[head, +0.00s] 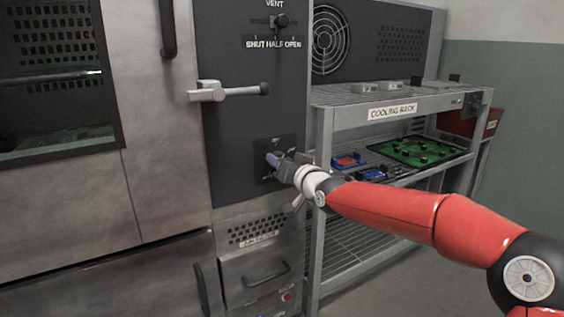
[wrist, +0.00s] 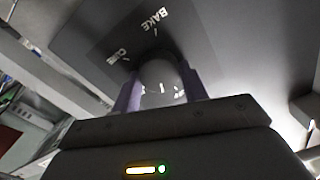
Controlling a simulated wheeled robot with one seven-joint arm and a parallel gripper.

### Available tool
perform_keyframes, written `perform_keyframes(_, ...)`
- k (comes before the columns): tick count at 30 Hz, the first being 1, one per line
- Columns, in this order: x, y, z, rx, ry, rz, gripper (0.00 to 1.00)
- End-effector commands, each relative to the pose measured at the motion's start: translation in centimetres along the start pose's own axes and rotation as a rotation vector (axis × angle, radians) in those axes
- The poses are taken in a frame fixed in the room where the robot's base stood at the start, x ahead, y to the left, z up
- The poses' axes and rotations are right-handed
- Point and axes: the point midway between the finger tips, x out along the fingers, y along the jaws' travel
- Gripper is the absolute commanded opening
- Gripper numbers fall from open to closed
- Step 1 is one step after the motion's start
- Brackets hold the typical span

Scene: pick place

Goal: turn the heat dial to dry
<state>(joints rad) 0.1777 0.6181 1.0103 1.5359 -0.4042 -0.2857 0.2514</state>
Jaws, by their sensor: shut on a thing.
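The heat dial (wrist: 158,72) is a pale rounded knob on a dark panel in the wrist view. My gripper (head: 274,160) is at the dial plate (head: 266,143) on the dark oven panel. Its purple fingers stand on either side of the knob in the wrist view and are shut on it. The words CURE and BAKE show on the plate there. Other lettering by the knob is partly hidden, so I cannot read the dial's setting. In the head view my gripper hides most of the knob.
A grey lever handle (head: 228,91) sticks out above the dial, with a vent slider (head: 279,21) higher up. The cooling rack (head: 392,111) stands close on the right, with a green board (head: 420,150) on its shelf. A drawer handle (head: 266,274) is below.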

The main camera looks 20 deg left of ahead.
Motion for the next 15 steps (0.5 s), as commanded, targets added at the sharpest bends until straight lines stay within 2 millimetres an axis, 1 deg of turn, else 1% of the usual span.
perform_keyframes(15,-0.01,0.40,0.23,0.487,0.002,0.000,0.20)
